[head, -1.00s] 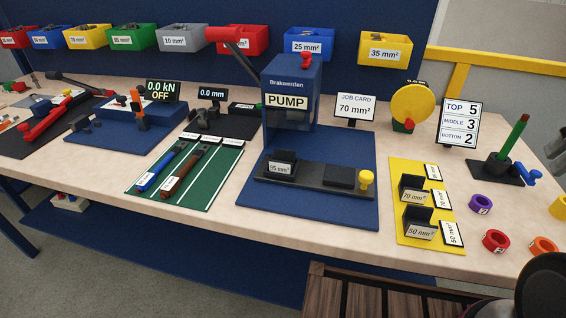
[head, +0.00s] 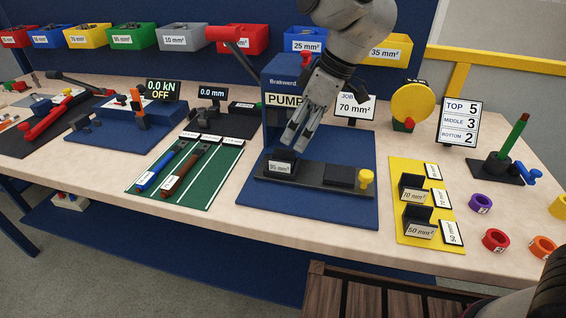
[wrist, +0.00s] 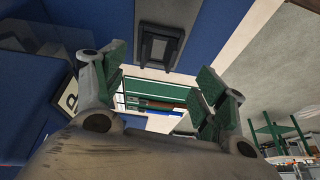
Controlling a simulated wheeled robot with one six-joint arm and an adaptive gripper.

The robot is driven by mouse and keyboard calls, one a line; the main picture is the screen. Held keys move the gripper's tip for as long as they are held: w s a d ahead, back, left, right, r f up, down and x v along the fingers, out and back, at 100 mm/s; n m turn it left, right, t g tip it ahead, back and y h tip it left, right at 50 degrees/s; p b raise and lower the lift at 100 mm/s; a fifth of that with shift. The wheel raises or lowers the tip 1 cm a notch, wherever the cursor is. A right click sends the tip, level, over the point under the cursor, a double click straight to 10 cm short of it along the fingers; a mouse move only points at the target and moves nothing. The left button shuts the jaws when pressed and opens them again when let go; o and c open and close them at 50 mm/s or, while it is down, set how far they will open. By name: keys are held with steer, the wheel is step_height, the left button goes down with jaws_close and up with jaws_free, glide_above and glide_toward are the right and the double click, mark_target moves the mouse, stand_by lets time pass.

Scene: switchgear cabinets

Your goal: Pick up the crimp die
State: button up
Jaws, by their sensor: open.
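A dark crimp die marked 95 mm² (head: 282,165) sits at the left end of the black rail on the blue press base. Two more dark dies, one marked 70 mm² (head: 413,194) and one marked 50 mm² (head: 420,230), stand on the yellow mat. My gripper (head: 297,142) is open and empty, pointing down in front of the pump, just above and behind the 95 mm² die. In the wrist view, its green-padded fingers (wrist: 163,82) are spread, with a dark block (wrist: 160,46), apparently the 95 mm² die, beyond them.
The job card (head: 356,108) reads 70 mm² and is partly covered by my arm. The blue pump press (head: 274,125) is close beside my gripper. A yellow knob (head: 367,178) stands at the rail's right end. A green mat (head: 212,178) with tools lies left.

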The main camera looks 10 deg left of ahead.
mark_target(284, 152)
steer(key=shift+n, duration=0.5)
steer(key=x, duration=0.8)
steer(key=shift+w+a+r, duration=0.1)
steer(key=shift+a+r, duration=0.05)
steer(key=shift+a, duration=0.25)
steer(key=shift+c, duration=0.2)
steer(key=c, duration=1.3)
